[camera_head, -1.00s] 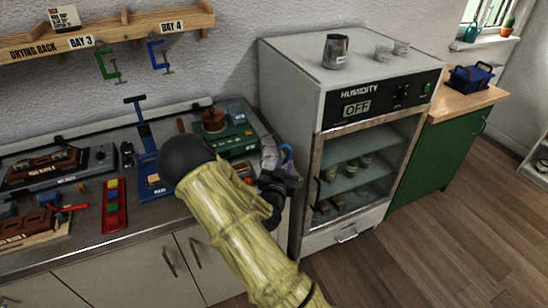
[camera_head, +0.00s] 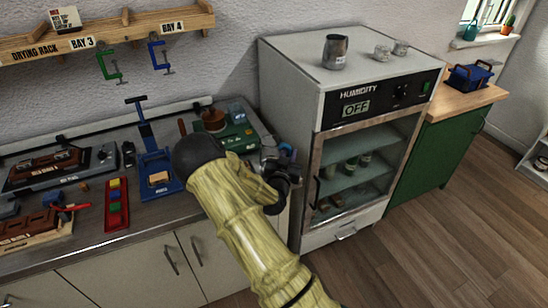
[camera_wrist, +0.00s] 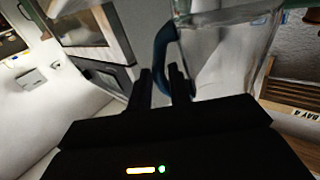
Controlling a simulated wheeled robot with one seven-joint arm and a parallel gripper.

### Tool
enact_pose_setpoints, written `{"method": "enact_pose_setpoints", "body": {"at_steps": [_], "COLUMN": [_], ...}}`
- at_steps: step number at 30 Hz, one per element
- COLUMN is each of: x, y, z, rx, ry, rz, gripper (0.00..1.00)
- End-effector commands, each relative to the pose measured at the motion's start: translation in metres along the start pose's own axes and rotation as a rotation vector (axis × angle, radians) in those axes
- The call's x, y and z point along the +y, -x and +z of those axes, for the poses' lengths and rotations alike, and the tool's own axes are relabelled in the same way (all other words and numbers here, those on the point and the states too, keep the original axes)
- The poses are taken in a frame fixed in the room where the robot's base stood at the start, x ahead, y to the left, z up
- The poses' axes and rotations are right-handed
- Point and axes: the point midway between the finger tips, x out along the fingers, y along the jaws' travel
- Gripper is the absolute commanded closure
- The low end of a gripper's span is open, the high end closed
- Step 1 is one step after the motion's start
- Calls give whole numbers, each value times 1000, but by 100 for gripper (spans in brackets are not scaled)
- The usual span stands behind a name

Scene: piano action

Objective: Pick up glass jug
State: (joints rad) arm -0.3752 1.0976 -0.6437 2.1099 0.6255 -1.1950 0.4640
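The glass jug (camera_wrist: 225,50) is clear with a blue handle (camera_wrist: 161,45); it fills the upper right of the wrist view, close to my gripper (camera_wrist: 160,72). My two dark fingers are apart, and the lower end of the handle lies at the gap between their tips. Whether either finger touches it I cannot tell. In the head view the jug (camera_head: 268,153) shows only in part at the counter's right end, beside the cabinet. My wrist and arm cover much of it.
The grey humidity cabinet (camera_head: 291,95) stands close on the right. A green machine (camera_head: 237,137), a blue press (camera_head: 158,176) and a red tray (camera_head: 117,205) sit on the counter. Clamps hang from the wooden drying rack (camera_head: 110,36) above.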

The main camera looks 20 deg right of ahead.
Motion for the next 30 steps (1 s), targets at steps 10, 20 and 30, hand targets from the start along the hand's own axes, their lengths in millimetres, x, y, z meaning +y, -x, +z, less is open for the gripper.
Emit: {"method": "enact_pose_setpoints", "body": {"at_steps": [10,20,30], "x": [0,-1,-1], "y": [0,0,0], "z": [0,-1,-1], "rx": [0,2,3], "ry": [-1,-2,-3], "rz": [0,-1,-1], "gripper": [100,100,100]}}
